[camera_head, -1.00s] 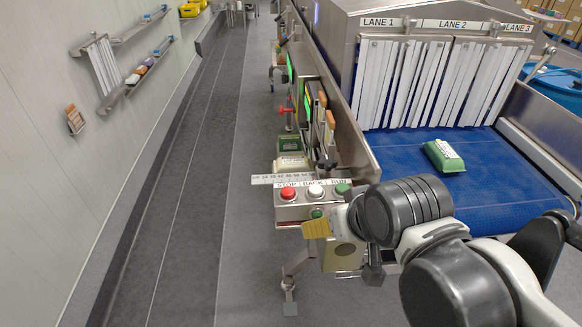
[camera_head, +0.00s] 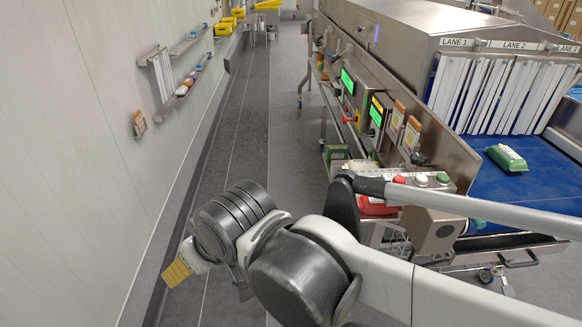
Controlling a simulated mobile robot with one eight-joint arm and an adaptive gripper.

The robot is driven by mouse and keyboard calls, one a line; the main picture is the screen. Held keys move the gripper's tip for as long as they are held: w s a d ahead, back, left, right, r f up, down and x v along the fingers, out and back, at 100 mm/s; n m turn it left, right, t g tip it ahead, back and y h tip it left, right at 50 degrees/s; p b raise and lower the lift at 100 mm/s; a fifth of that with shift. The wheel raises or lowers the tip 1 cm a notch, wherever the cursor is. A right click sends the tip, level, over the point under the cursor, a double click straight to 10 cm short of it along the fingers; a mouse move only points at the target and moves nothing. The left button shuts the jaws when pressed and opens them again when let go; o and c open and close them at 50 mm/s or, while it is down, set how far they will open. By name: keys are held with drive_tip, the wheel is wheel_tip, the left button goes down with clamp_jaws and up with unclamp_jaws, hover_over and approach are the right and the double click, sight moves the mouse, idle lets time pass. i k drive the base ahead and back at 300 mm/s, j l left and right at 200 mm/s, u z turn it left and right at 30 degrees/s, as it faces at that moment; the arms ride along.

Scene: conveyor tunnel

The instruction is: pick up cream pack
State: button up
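A cream-coloured pack (camera_head: 364,168) sits low beside the conveyor's side, behind the button box, partly hidden by my arm and the rail. A green pack (camera_head: 336,154) is just beyond it, and a red pack (camera_head: 378,206) is nearer, partly covered by my arm. My gripper (camera_head: 205,278) is at the lower left over the aisle floor, well left of the cream pack and apart from it. A yellow striped tip and a dark part show; the wrist hides the rest, so its opening is unclear.
A green-and-white pack (camera_head: 507,158) lies on the blue belt (camera_head: 545,180) before the strip curtain. The button box (camera_head: 436,228) and the conveyor's side with its screens (camera_head: 348,80) border the aisle. Wall shelves (camera_head: 185,80) are at left. The aisle floor (camera_head: 240,130) is clear.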

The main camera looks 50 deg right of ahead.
sight(354, 165)
drive_tip(key=i+z, duration=0.3)
drive_tip(key=i, duration=0.15)
drive_tip(key=i+z, duration=0.3)
drive_tip(key=i, duration=0.15)
drive_tip(key=i+j+z, duration=0.25)
drive_tip(key=i, duration=0.25)
drive_tip(key=i+j+z, duration=0.1)
drive_tip(key=i+z, duration=0.2)
drive_tip(key=i, duration=0.15)
drive_tip(key=i+z, duration=0.3)
drive_tip(key=z, duration=0.15)
drive_tip(key=i+z, duration=0.4)
drive_tip(key=i+j+z, duration=0.15)
drive_tip(key=z, duration=0.3)
drive_tip(key=i+j+z, duration=0.25)
drive_tip(key=z, duration=0.2)
drive_tip(key=i+j+z, duration=0.15)
drive_tip(key=j+z, duration=0.5)
drive_tip(key=z, duration=0.15)
drive_tip(key=j+z, duration=0.25)
drive_tip(key=z, duration=0.15)
